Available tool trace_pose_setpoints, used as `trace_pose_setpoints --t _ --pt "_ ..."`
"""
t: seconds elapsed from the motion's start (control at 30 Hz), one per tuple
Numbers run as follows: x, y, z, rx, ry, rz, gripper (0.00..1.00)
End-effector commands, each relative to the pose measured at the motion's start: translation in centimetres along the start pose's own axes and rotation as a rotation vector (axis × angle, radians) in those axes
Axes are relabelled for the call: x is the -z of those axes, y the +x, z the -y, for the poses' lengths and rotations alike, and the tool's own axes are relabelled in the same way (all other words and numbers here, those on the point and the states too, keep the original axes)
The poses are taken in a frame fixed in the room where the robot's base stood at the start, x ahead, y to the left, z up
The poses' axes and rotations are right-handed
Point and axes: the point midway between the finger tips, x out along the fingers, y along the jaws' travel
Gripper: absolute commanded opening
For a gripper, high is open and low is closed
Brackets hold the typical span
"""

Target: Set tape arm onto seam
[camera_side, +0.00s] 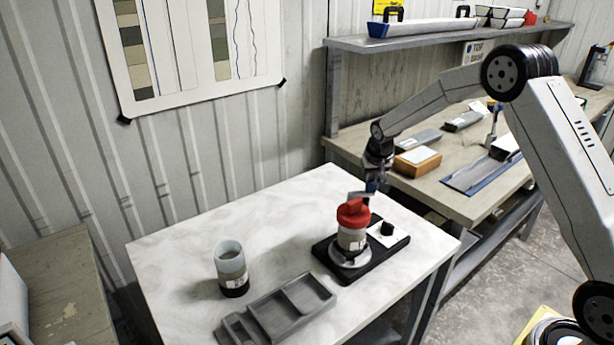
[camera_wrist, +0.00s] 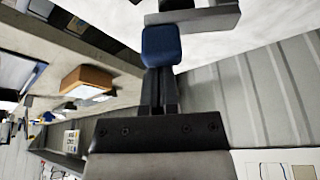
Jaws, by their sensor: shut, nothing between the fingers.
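A cylindrical core liner with a red cap (camera_side: 352,213) stands upright on the round plate of a black-based device (camera_side: 338,268). A small grey bar (camera_side: 357,196), which may be the tape arm, shows at the top of the cap beside my gripper. My gripper (camera_side: 371,187) points down just right of the cap, shut and empty. In the wrist view the blue fingertips of my gripper (camera_wrist: 161,45) are together and overlap a grey bar (camera_wrist: 205,16); I cannot tell whether they touch it. The seam is not discernible.
A black knob (camera_side: 387,229) sits on the device's white panel. An open-topped liner (camera_side: 231,268) stands to the left. A grey compartment tray (camera_side: 291,306) lies in front. The back left of the white table (camera_side: 185,240) is clear. A side bench (camera_side: 462,201) holds several boxes.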

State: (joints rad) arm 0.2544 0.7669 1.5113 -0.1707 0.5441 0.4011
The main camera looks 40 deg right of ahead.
Motion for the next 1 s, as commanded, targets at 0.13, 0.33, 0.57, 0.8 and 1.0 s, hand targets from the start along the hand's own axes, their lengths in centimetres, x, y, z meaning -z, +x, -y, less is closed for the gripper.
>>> trace_pose_setpoints --t 0.13,0.33,0.57,0.8,1.0 --pt "-0.03 0.00 -0.01 -0.001 0.004 0.000 0.00" --pt "-0.20 -0.05 -0.05 -0.011 0.029 0.000 0.00" --pt "-0.34 -0.07 -0.07 -0.018 0.051 0.001 0.00" --pt "-0.53 -0.11 -0.11 -0.028 0.077 0.002 0.00" --pt "-0.88 -0.21 -0.14 -0.047 0.129 0.002 0.00"
